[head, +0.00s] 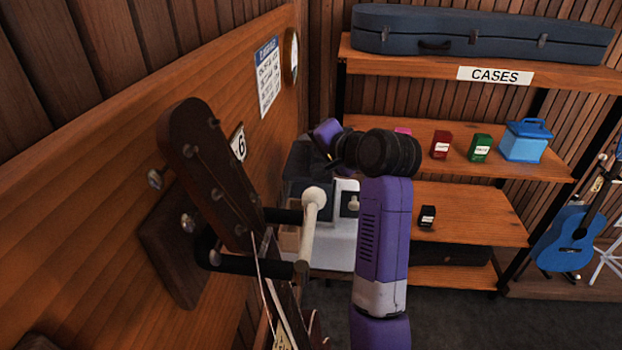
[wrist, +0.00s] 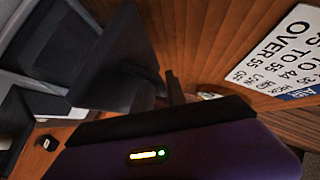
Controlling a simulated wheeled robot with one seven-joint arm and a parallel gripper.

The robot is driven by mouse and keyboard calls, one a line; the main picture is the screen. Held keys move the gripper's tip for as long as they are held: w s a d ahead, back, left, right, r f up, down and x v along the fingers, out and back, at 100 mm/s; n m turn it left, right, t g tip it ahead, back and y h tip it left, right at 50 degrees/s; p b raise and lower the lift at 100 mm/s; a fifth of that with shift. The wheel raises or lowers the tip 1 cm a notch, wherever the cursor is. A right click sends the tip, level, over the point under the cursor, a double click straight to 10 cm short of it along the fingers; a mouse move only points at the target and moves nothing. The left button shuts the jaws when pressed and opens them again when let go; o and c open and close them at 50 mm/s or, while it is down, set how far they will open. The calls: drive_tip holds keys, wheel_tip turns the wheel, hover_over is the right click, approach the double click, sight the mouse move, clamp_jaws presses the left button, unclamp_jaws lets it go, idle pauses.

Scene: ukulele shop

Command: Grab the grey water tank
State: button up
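In the head view, a white and black machine (head: 340,247) stands low behind the guitar neck and my arm. A dark charcoal block (head: 299,160) shows above it, partly covered by my arm; it may be the grey water tank, but I cannot tell. The wrist view shows a dark grey, box-like part (wrist: 42,45) with pale edges at the upper left. My purple wrist is near the dark block in the head view, with the gripper hidden behind my arm.
A guitar headstock (head: 205,165) on a wall hanger stands close at left. Wooden shelves at right hold small boxes (head: 441,145), a blue container (head: 525,140) and a long case (head: 480,35). A size chart (wrist: 285,50) is on the wall near my wrist.

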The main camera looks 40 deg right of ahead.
drive_tip(key=shift+c, duration=0.5)
clamp_jaws()
idle(0.8)
